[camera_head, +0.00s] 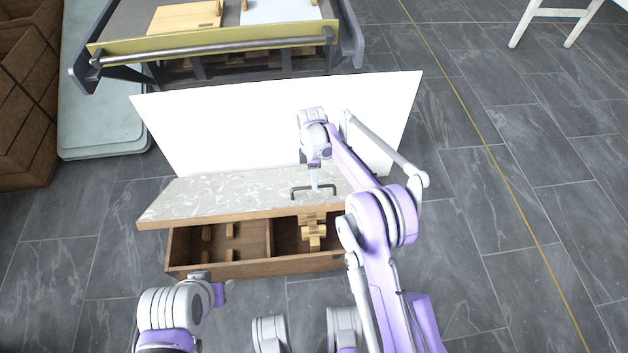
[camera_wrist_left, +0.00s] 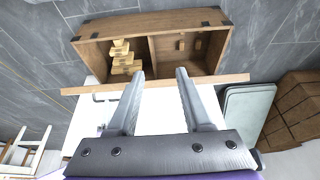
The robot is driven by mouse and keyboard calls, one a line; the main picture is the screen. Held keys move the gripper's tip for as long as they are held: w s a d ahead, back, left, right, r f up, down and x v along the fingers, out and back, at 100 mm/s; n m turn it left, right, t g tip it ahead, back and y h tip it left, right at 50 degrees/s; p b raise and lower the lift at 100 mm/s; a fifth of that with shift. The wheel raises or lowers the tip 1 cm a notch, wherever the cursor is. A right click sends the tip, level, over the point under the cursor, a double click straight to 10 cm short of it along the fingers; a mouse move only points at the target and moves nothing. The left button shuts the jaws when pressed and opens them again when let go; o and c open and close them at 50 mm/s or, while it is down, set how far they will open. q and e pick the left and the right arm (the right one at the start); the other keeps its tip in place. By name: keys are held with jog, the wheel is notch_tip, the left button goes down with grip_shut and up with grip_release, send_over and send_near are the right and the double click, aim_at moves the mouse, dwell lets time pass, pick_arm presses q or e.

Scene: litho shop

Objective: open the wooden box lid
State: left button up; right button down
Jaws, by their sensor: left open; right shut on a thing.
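The wooden box (camera_head: 220,270) sits on the floor with its front part uncovered. It also shows in the left wrist view (camera_wrist_left: 150,25). Its lid (camera_head: 225,195) has a marbled grey top and a wooden front edge, and stands raised above the front wall. A dark bar handle (camera_head: 294,191) is on the lid's right part. My right gripper (camera_head: 314,186) is shut on the handle from above; its fingertips are small in view. My left gripper (camera_wrist_left: 158,77) is open and empty, with the box beyond its fingers in the wrist view. The rear of the box is hidden under the lid.
A divider splits the box; stacked wooden blocks (camera_head: 312,232) stand in the right compartment. A large white panel (camera_head: 220,125) is behind the lid. A grey-framed table (camera_head: 210,47) stands farther back. Brown crates (camera_head: 20,100) are at left. Floor at right is clear.

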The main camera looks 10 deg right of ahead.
pick_arm(q)
grip_shut()
jog(key=w+a+f+n+t, duration=0.1)
jog(key=w+a+f+n, duration=0.4)
jog(key=n, duration=0.5)
jog(key=w+a+f+n, duration=0.2)
jog(key=w+a+n, duration=0.3)
jog(key=w+n, duration=0.4)
jog(key=w+a+f+n+t, duration=0.1)
jog(key=a+f+n+t, duration=0.1)
jog(key=a+f+n, duration=1.25)
jog(key=w+d+n, duration=0.2)
jog(key=w, duration=0.6)
jog(key=shift+w+f, duration=0.15)
jog(key=shift+w, duration=0.05)
